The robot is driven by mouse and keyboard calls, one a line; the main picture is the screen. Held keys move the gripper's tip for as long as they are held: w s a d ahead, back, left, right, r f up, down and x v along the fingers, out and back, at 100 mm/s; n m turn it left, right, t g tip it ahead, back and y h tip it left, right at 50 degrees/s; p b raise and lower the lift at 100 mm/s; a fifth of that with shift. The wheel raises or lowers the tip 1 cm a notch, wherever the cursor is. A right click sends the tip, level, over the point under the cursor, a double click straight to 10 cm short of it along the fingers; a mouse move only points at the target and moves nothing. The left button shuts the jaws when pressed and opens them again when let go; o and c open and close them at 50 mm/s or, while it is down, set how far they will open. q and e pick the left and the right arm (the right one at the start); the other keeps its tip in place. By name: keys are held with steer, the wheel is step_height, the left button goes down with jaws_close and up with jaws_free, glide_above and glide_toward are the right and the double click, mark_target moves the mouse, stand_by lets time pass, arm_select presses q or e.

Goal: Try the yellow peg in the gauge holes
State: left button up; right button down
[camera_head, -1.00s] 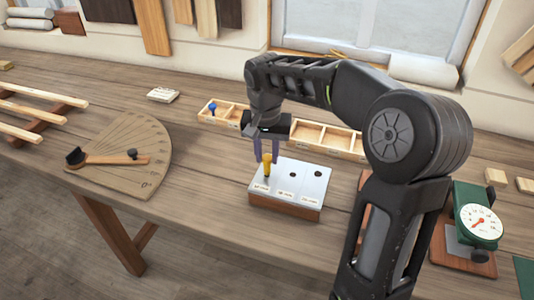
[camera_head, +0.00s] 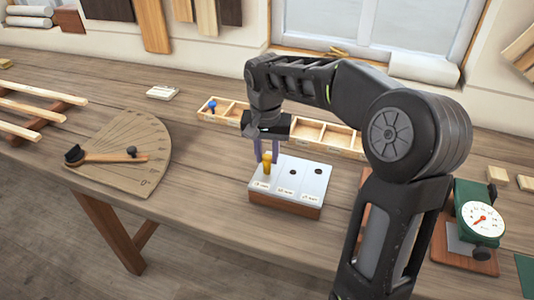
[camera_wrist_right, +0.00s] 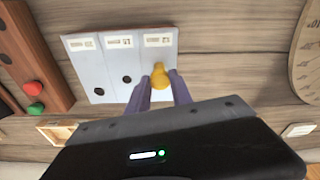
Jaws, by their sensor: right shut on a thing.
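The yellow peg (camera_head: 267,163) is upright in my right gripper (camera_head: 266,158), at the left end of the gauge block in the head view. The gauge block (camera_head: 308,180) has a light metal top on a reddish wooden base. Its middle and right holes show dark and empty; the left one is hidden under the peg. I cannot tell how deep the peg sits. In the right wrist view the purple fingers (camera_wrist_right: 161,88) flank the yellow peg (camera_wrist_right: 160,76) by one end of the labelled gauge plate (camera_wrist_right: 113,62). My left gripper is not in view.
A compartmented wooden tray (camera_head: 312,132) with a blue peg (camera_head: 212,106) stands behind the block. A green dial gauge (camera_head: 480,220) stands right. Bench between fan board and block is clear.

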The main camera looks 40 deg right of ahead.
steer(key=shift+r, duration=0.1)
steer(key=shift+r+p, duration=1.2)
steer(key=shift+r, duration=0.25)
steer(key=shift+f, duration=0.25)
steer(key=shift+f+b, duration=0.8)
steer(key=shift+f+b, duration=0.45)
steer(key=shift+f, duration=0.1)
steer(key=shift+r, duration=0.1)
steer(key=shift+r+p, duration=1.25)
steer(key=shift+r, duration=0.25)
